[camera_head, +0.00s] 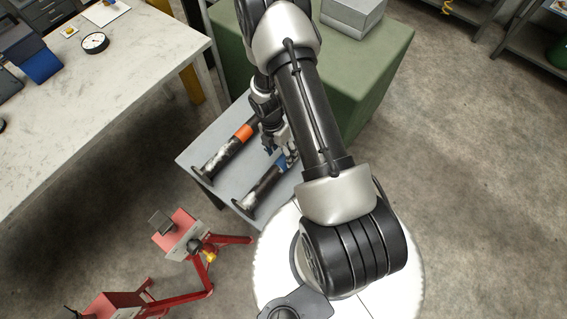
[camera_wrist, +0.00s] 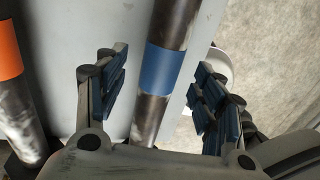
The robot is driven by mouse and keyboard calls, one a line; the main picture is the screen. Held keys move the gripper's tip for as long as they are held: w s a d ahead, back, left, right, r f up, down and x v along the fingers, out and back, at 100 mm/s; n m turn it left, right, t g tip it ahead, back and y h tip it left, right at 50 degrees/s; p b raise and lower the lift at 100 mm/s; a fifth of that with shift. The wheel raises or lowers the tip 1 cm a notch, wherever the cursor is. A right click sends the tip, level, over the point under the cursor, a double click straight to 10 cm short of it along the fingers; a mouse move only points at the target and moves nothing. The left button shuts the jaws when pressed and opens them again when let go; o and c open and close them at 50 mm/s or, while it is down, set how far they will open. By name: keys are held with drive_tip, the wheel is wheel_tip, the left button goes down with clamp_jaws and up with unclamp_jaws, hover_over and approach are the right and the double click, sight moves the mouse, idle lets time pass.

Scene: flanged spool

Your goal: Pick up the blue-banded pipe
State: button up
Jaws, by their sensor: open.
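The blue-banded pipe (camera_head: 262,190) lies on a small grey table, with a flange at its near end in the head view. In the wrist view its blue band (camera_wrist: 164,68) sits between the two fingers of my gripper (camera_wrist: 155,88), with a gap on each side. My gripper (camera_head: 284,155) is open and shows over the band in the head view, partly hidden by my arm. The far end of this pipe is hidden. An orange-banded pipe (camera_head: 224,158) lies beside it to the left, and shows at the left edge of the wrist view (camera_wrist: 14,95).
The grey table (camera_head: 195,150) has bare surface left of the pipes. A green cabinet (camera_head: 385,60) with a grey box (camera_head: 353,14) stands behind. A workbench (camera_head: 140,75) is at left. A red stand (camera_head: 180,230) is on the floor in front.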

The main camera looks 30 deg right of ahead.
sight(282, 159)
drive_tip(key=f+b, duration=0.1)
drive_tip(key=f, duration=0.1)
drive_tip(key=s+f+b, duration=0.1)
drive_tip(key=f, duration=0.2)
drive_tip(key=shift+s+f+b, duration=0.15)
drive_tip(key=shift+s+b, duration=0.05)
drive_tip(key=shift+b, duration=0.1)
drive_tip(key=shift+c, duration=0.5)
clamp_jaws()
idle(0.4)
